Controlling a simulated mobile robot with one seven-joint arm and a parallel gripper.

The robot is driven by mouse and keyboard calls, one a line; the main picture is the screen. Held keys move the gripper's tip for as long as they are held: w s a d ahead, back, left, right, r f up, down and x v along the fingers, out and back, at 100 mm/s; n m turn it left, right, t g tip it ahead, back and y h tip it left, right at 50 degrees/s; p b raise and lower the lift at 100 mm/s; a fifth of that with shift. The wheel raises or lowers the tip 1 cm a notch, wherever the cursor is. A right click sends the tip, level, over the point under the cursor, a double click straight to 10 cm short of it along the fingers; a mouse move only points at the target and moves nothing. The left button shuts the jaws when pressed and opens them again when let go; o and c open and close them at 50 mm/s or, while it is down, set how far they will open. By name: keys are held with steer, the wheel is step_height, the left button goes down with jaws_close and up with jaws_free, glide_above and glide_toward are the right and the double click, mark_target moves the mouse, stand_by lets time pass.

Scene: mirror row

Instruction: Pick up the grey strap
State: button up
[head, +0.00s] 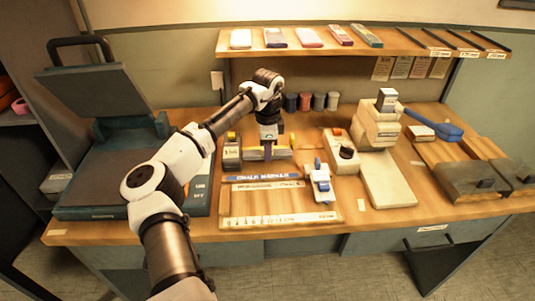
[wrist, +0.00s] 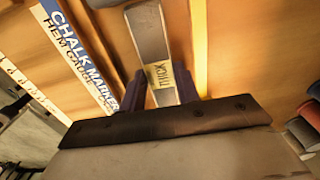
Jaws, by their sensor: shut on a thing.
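The strap's near end is hidden behind the gripper body. In the head view my gripper (head: 267,152) points down at a grey bar (head: 283,154) beside a tape-dispenser-like block (head: 232,153). I cannot tell whether the strap still touches the surface below.
A chalk marker strip (head: 262,177) and a pale ruler (head: 280,219) lie in front. A cream machine (head: 376,125) stands to the right, a heavy press (head: 110,150) to the left. A shelf (head: 350,48) hangs above; spools (head: 305,101) stand behind.

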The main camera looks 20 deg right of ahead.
step_height(320, 180, up, 18)
steer(key=shift+b, duration=0.4)
